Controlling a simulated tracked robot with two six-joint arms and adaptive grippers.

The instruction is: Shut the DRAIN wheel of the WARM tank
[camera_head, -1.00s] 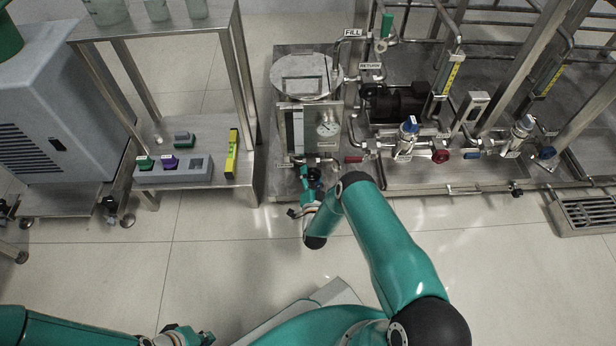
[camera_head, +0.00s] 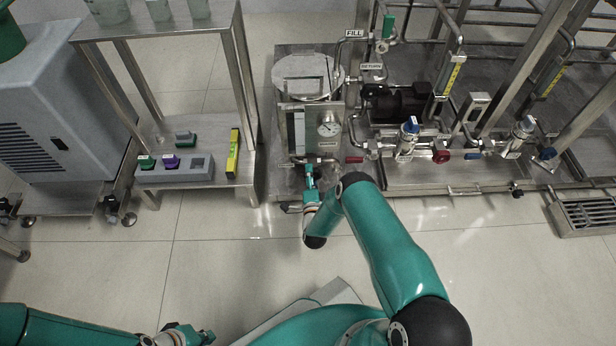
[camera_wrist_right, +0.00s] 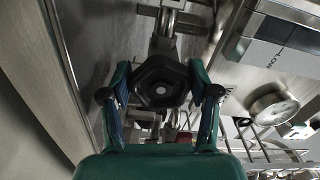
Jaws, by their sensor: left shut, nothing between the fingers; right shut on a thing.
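A black handwheel (camera_wrist_right: 162,82) sits between the two fingers of my right gripper (camera_wrist_right: 160,92) in the right wrist view, on a metal pipe stem. The gripper is shut on its rim. In the head view my right gripper (camera_head: 310,172) is at the low front pipework of the skid with the round-lidded tank (camera_head: 303,75), and it hides most of the wheel. I cannot read a WARM or DRAIN label here. My left gripper (camera_head: 192,335) is shut and empty at the bottom edge, far from the skid.
A gauge (camera_head: 328,129) is above the pipework; it also shows in the right wrist view (camera_wrist_right: 272,108). A red handle (camera_head: 354,159) and a red knob (camera_head: 441,156) are to the right. A steel bench (camera_head: 146,196) stands left. The floor in front is clear.

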